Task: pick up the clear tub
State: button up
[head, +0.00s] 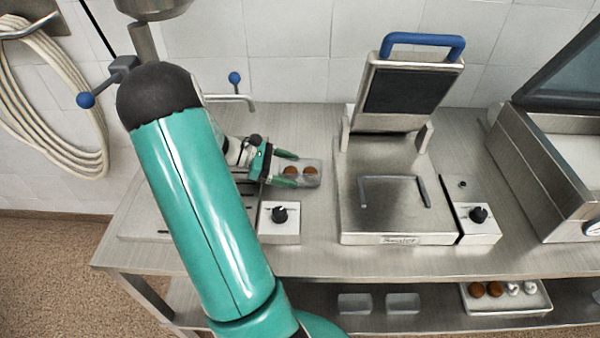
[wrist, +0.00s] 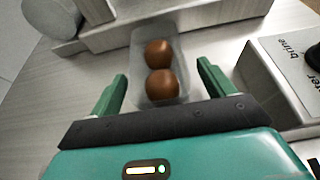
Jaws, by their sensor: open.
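The clear tub (head: 312,182) sits on the steel counter, left of the press, and holds two brown round items (head: 301,171). In the wrist view the tub (wrist: 139,92) lies ahead of and partly between my gripper's fingers, with the two brown items (wrist: 160,70) in a row inside it. My gripper (head: 288,169) is open, its green fingers on either side of the tub's near part. In the wrist view my gripper (wrist: 160,82) shows gaps between both fingers and the tub walls.
A press with a blue handle (head: 422,46) stands right of the tub. A control box with a black knob (head: 279,222) is at the counter front. The lower shelf holds two empty clear tubs (head: 354,304) and a tray (head: 505,309) with brown and white items.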

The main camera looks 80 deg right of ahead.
jog(key=shift+x, duration=1.1)
jog(key=c, duration=1)
jog(key=shift+c, duration=0.2)
